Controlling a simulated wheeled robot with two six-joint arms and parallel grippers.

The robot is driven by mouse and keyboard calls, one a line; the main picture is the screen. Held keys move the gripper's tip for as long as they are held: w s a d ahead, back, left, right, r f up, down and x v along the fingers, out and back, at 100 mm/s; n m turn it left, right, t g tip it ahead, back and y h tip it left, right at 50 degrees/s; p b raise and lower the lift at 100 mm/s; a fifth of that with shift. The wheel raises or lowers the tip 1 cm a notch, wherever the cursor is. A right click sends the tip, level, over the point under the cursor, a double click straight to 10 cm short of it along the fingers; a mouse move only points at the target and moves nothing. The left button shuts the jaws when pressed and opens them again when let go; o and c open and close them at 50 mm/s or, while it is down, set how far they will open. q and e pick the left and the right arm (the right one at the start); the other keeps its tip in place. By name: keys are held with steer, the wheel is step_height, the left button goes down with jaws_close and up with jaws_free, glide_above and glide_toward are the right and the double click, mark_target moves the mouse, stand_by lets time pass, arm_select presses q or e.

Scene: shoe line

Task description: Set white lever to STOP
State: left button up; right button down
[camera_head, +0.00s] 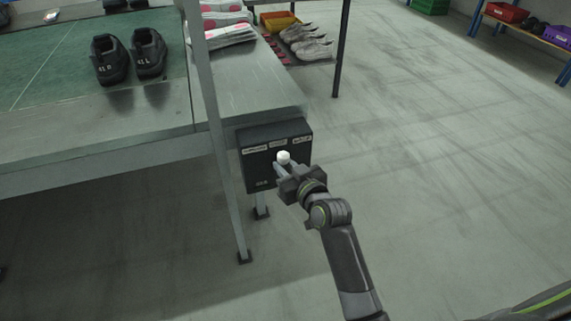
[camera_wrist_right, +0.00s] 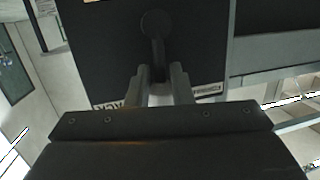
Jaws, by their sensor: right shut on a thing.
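A dark control box (camera_head: 262,176) is mounted at the table's right front corner, with three small labels along its top; their words are too small to read in the head view. The white lever knob (camera_head: 283,157) stands just below the labels, near the middle one. My right gripper (camera_head: 280,166) is at the box, shut on the white lever. In the right wrist view the lever's dark pivot and stem (camera_wrist_right: 156,38) run down to the knob between the two fingers (camera_wrist_right: 162,85). A label ending in "ACK" (camera_wrist_right: 115,106) shows beside the fingers; the middle label is hidden. My left gripper is out of view.
A metal table (camera_head: 245,85) with a green mat (camera_head: 60,75) carries black shoes (camera_head: 149,52) and pink-and-white pieces (camera_head: 228,30). A table leg (camera_head: 222,150) stands just left of the box. Grey shoes (camera_head: 305,42) sit behind. Floor to the right is clear.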

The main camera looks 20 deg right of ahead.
steer(key=shift+w+a+r, duration=0.15)
steer(key=shift+r, duration=0.4)
steer(key=c, duration=1.4)
jaws_free()
steer(key=shift+o, duration=0.8)
steer(key=shift+f, duration=0.2)
